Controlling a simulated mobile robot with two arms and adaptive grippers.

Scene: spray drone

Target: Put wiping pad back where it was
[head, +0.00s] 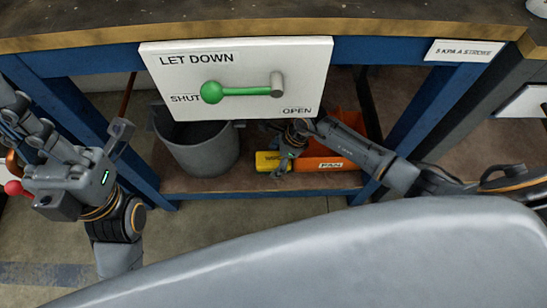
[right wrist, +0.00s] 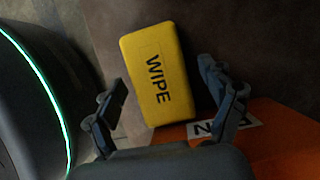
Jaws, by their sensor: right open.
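The wiping pad (head: 266,161) is a yellow block lying on the lower shelf, between the grey bucket and the orange tray (head: 327,163). In the right wrist view the pad (right wrist: 157,75) shows its WIPE label and lies slightly tilted. My right gripper (head: 285,163) is at the pad, partly covering it in the head view. In the right wrist view its open fingers (right wrist: 162,78) are on either side of the pad's near part, with gaps on both sides. My left gripper (head: 64,112) is at the far left, fingers spread, empty, away from the pad.
A grey bucket (head: 200,150) stands left of the pad. A white LET DOWN panel (head: 235,60) with a green lever (head: 240,91) hangs above the shelf. The blue bench frame (head: 412,105) borders the opening. The orange tray is close beside the right fingers.

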